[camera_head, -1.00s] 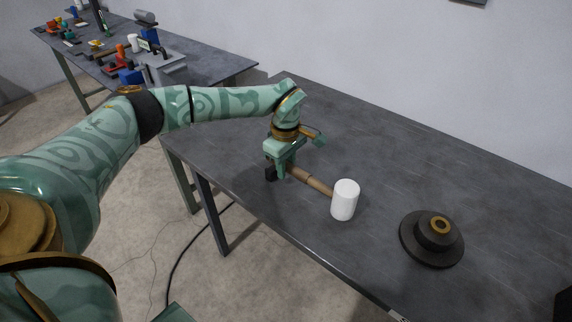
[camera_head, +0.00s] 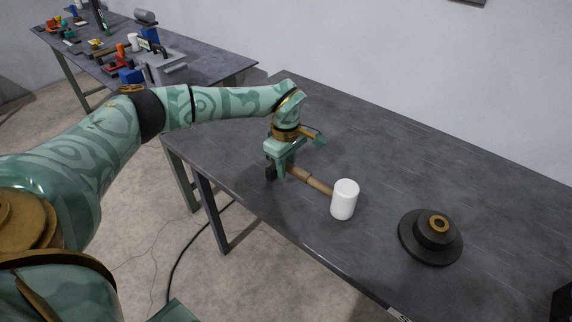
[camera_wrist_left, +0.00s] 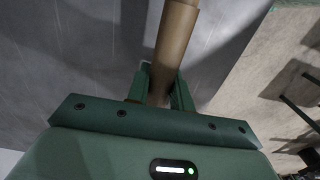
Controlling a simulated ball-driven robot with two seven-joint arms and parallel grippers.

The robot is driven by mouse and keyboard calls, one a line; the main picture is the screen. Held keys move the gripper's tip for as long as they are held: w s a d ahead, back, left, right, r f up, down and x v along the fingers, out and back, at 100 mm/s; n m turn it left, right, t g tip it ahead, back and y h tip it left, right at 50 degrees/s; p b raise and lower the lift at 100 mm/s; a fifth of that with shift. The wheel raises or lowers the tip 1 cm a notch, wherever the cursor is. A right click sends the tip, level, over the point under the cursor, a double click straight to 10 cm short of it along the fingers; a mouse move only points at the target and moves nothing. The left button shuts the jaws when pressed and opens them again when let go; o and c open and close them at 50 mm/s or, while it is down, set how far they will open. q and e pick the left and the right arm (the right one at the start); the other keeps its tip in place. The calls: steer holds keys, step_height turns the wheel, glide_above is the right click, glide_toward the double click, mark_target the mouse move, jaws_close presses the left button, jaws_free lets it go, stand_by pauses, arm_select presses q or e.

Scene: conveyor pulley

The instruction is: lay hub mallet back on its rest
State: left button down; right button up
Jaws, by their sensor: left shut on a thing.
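The hub mallet has a white cylindrical head (camera_head: 344,199) and a brown wooden handle (camera_head: 314,182). It is near the front left edge of the grey table, with the head toward the right. My left gripper (camera_head: 280,172) is shut on the far end of the handle from the head. In the left wrist view the handle (camera_wrist_left: 176,40) runs up from between the fingers (camera_wrist_left: 162,88). I cannot tell whether the head touches the tabletop. No rest for the mallet can be made out near it. My right gripper is not in view.
A dark round stepped pulley hub (camera_head: 431,238) with a brass-coloured centre sits on the grey table (camera_head: 400,160), right of the mallet. The table behind them is clear. A second table (camera_head: 205,68) at back left holds several tools and parts.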

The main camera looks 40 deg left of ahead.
arm_select(q)
steer(key=shift+f, duration=0.8)
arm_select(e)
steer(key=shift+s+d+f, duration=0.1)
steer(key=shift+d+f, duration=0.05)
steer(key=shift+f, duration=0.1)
arm_select(q)
steer(key=c, duration=1.1)
jaws_free()
steer(key=shift+c, duration=0.2)
step_height(320, 180, up, 8)
steer(key=p, duration=0.5)
steer(key=shift+r+p, duration=0.1)
steer(key=shift+p, duration=0.25)
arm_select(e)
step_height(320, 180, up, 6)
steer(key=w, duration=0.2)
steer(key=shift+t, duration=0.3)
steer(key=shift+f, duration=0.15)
